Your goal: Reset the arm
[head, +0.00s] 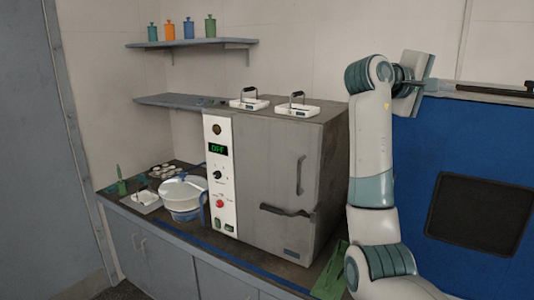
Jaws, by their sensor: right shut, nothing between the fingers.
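My right arm (371,150) rises along the right side of the oven-like machine and bends at its top. My right gripper (432,86) is at the end of it, pointing right in front of the wall above a blue panel. It is shut and holds nothing that I can see. Its fingertips are small and hard to tell from the rail behind. My left gripper is not in view.
A grey machine (263,160) with a lit display stands on the dark counter (245,250). Two handled white trays (296,108) rest on top. A white bowl (183,190) stands to its left. A shelf (190,43) holds several coloured bottles. The blue panel (415,180) is close to my right arm.

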